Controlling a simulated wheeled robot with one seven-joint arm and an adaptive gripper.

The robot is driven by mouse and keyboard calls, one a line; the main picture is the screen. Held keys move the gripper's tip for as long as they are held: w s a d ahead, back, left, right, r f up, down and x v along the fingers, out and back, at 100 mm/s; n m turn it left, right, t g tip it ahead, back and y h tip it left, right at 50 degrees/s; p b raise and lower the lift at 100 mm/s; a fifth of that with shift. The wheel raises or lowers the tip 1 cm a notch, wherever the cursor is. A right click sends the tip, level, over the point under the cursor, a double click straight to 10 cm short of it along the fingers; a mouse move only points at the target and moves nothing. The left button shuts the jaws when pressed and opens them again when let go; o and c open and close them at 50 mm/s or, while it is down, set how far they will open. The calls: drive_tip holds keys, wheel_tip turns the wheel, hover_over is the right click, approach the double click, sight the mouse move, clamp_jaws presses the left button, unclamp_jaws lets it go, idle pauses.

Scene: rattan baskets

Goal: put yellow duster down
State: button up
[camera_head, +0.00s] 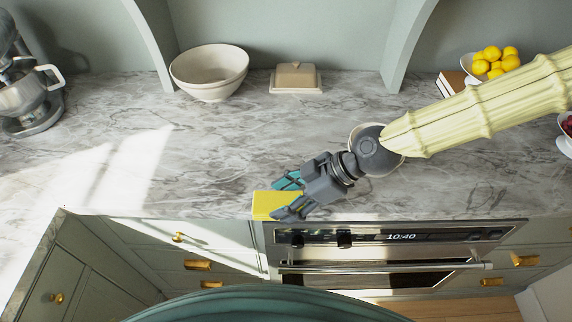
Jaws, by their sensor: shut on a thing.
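My gripper (289,196) reaches in from the right over the front part of the marble counter (130,140). It is shut on the yellow duster (270,205), a flat yellow block shape. The duster shows at the counter's front edge, above the oven. Part of it is hidden behind the fingers. I cannot tell whether the duster touches the counter or hangs just above it.
A cream bowl (210,72) and a butter dish (296,78) stand at the back. A stand mixer (25,85) is at far left, a bowl of lemons (492,62) at back right. The counter's middle left is clear.

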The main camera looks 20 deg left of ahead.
drive_tip(key=w+a+p, duration=0.1)
drive_tip(key=w, duration=0.3)
drive_tip(key=w+a+p, duration=0.1)
drive_tip(key=w, duration=0.3)
drive_tip(key=w+a+f+p, duration=0.1)
drive_tip(key=w+p, duration=0.1)
drive_tip(key=w, duration=0.2)
drive_tip(key=shift+w+a, duration=0.15)
drive_tip(key=shift+a, duration=0.1)
drive_tip(key=shift+w+a+p, duration=0.2)
drive_tip(key=shift+w+p, duration=0.3)
drive_tip(key=shift+w, duration=0.2)
wheel_tip(320, 180, down, 3)
drive_tip(key=shift+w+r+p, duration=0.1)
drive_tip(key=shift+r+p, duration=0.05)
drive_tip(key=shift+p, duration=0.65)
drive_tip(key=shift+f, duration=0.35)
drive_tip(key=shift+f+b, duration=0.2)
drive_tip(key=shift+b, duration=0.1)
drive_tip(key=o, duration=1.1)
drive_tip(key=shift+c, duration=0.2)
drive_tip(key=shift+r+p, duration=0.15)
drive_tip(key=shift+p, duration=0.4)
